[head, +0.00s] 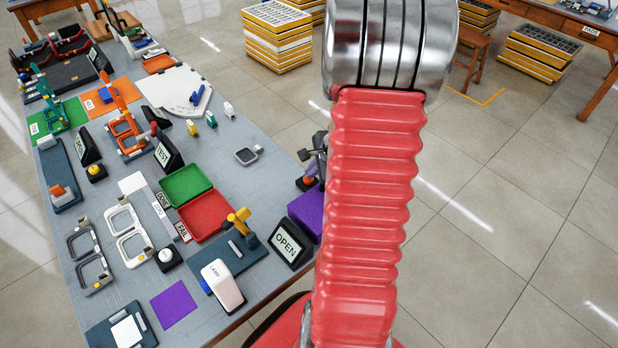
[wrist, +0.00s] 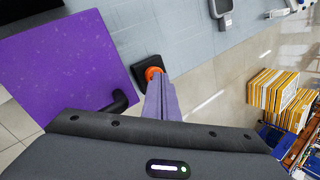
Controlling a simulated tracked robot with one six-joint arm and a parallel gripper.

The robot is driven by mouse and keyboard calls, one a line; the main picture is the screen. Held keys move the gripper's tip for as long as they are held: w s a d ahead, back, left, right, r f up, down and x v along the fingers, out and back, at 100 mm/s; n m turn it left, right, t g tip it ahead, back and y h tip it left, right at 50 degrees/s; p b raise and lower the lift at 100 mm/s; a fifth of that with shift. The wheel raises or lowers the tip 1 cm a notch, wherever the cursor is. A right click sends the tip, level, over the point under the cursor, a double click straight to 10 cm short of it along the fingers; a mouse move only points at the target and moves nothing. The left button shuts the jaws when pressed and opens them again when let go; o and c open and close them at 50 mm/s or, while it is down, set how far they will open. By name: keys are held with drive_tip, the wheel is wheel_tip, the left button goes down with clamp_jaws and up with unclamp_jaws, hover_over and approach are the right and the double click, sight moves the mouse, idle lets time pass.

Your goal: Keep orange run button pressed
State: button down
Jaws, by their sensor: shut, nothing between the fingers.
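The orange run button (wrist: 153,72) sits on a small black base (wrist: 143,66) at the table's edge. In the head view the orange button (head: 309,180) shows small beside my arm. My gripper (wrist: 158,82) is shut, with nothing between its lavender fingers. In the wrist view the fingertips reach the button and cover part of it. They look in contact, but I cannot tell how far the button is pushed down. In the head view my gripper (head: 314,168) is partly hidden behind my red arm.
A purple box (head: 304,212) stands near the button; a large purple panel (wrist: 68,72) fills the wrist view's left. An OPEN sign (head: 287,243), red tray (head: 205,214) and green tray (head: 186,184) stand on the grey table. Open floor lies to the right.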

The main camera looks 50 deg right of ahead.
sight(312, 181)
drive_tip(key=shift+r, duration=2.4)
drive_tip(key=s+a+r+n, duration=0.3)
drive_tip(key=a+r+n, duration=0.3)
drive_tip(key=a, duration=0.5)
drive_tip(key=s+a+r+n, duration=0.3)
drive_tip(key=a+r+n, duration=0.4)
drive_tip(key=a+n, duration=0.3)
drive_tip(key=s+a+r+n, duration=0.3)
drive_tip(key=a+r+n, duration=0.3)
drive_tip(key=a, duration=0.7)
drive_tip(key=n, duration=0.2)
drive_tip(key=shift+s+r+n+y, duration=0.2)
drive_tip(key=shift+r+n+y, duration=0.1)
drive_tip(key=shift+s, duration=0.15)
